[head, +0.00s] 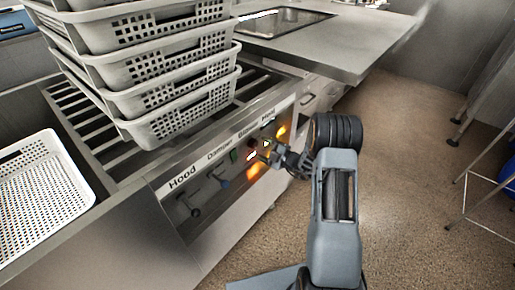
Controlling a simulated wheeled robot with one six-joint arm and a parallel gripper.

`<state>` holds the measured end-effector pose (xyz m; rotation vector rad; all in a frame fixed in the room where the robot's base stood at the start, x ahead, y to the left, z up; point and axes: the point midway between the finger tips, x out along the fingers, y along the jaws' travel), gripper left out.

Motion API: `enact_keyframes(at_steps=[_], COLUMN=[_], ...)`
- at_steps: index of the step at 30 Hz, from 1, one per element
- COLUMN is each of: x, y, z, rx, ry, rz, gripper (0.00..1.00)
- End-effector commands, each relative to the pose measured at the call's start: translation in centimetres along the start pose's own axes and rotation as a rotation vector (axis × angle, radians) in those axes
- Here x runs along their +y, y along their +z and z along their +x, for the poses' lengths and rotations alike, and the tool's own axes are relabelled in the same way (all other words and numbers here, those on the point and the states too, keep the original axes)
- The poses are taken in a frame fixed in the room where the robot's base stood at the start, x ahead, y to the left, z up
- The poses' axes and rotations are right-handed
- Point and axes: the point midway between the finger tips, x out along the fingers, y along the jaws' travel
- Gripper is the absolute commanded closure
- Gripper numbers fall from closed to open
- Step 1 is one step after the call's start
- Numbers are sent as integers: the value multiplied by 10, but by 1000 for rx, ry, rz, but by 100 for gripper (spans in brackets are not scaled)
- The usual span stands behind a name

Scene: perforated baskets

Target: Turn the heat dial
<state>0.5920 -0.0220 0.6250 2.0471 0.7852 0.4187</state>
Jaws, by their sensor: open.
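The control panel (208,182) is on the front of the grey slatted counter, with labels reading Hood, Damper, Blower and, at the right end, what looks like Heat. The heat dial is not clearly made out; small lit parts and an orange glow (281,132) show below that right-hand label, partly behind my gripper. My gripper (269,154) is open, with its fingers close to the right part of the panel. Whether they touch a dial cannot be told.
A stack of grey perforated baskets (180,122) stands on the slatted counter above the panel. A white perforated tray (75,215) lies at left. A metal counter with a sink (280,22) is behind. Open brown floor (405,190) lies right of my arm, with metal legs at far right.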

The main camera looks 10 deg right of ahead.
Motion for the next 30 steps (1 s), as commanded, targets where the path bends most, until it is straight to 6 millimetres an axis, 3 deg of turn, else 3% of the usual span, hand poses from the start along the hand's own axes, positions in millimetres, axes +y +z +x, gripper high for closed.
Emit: enact_keyframes(at_steps=[9,20,30], x=[-1,0,0], y=[0,0,0], z=[30,33,33], rx=[1,0,0], ry=[-1,0,0], rz=[0,0,0], gripper=[32,32,63])
